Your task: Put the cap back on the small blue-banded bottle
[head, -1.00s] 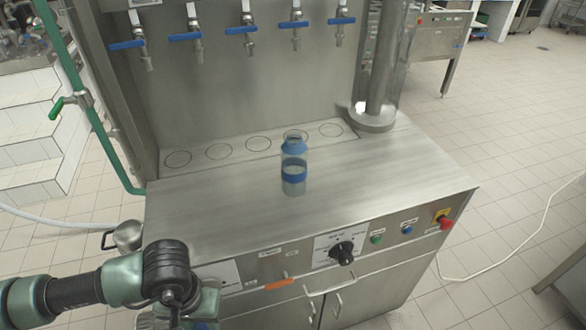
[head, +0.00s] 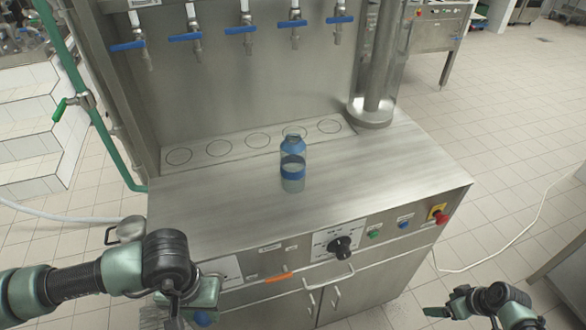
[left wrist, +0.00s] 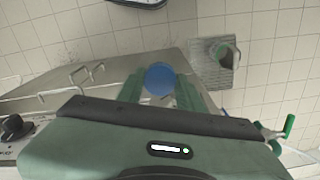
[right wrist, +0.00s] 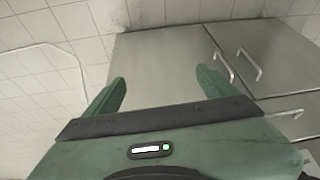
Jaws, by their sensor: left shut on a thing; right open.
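In the head view the cap is a small blue patch (head: 203,319) beside the left gripper, low in front of the counter and well away from the bottle. My right gripper (right wrist: 161,80) is open and empty, low at the front right; in the head view it sits at the bottom edge.
The steel counter (head: 225,205) is clear around the bottle. Several taps with blue levers (head: 240,30) hang at the back above marked circles. A steel column (head: 375,80) stands at the back right. Knob and buttons (head: 340,244) and cupboard handles (head: 328,282) are on the front.

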